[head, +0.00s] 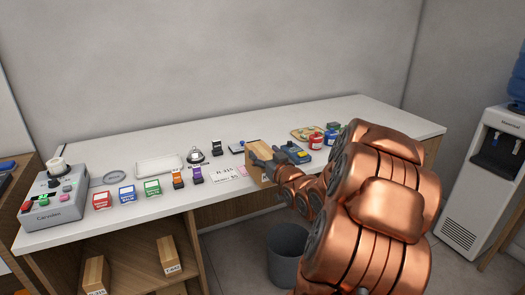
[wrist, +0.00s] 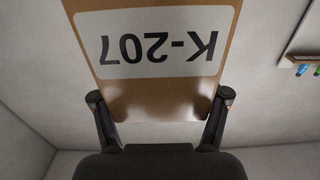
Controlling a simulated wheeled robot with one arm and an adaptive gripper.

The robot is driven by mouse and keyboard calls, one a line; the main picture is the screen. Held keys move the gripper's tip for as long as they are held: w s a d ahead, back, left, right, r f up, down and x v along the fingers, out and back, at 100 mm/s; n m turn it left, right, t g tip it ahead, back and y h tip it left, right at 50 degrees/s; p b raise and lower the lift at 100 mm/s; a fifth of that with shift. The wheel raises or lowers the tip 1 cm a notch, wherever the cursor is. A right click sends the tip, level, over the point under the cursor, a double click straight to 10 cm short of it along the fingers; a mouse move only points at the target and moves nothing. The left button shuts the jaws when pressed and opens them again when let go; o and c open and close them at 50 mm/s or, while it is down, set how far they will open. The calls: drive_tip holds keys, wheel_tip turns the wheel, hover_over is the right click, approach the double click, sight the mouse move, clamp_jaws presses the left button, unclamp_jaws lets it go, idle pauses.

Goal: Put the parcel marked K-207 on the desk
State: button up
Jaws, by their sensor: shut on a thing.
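The brown parcel (wrist: 160,95) fills the upper middle of the wrist view. Its white label reads K-207, upside down there. My gripper (wrist: 160,118) is shut on the parcel, one finger on each side. In the head view the parcel (head: 259,152) shows at the end of my gripper (head: 268,162), at the front part of the white desk (head: 330,112). I cannot tell whether its base touches the desk or is held in front of its edge. My copper arm hides part of the desk's right side.
A grey control box (head: 52,197) stands at the desk's left end. Small coloured boxes, a tray (head: 160,167), a bell (head: 196,156) and cards stand along it. Other parcels (head: 169,256) sit on the shelf below. A grey bin (head: 287,250) is on the floor; a water dispenser (head: 480,185) is at right.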

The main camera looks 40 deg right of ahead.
drive_tip(key=shift+a+b+v, duration=0.25)
drive_tip(key=shift+b+v, duration=0.7)
drive_tip(key=shift+v, duration=0.15)
drive_tip(key=s+a+b, duration=0.1)
drive_tip(key=b, duration=0.2)
drive_tip(key=shift+s+a+r+b, duration=0.25)
drive_tip(key=shift+s+a+b, duration=0.2)
drive_tip(key=shift+b, duration=0.5)
drive_tip(key=shift+s, duration=0.1)
drive_tip(key=shift+a, duration=0.1)
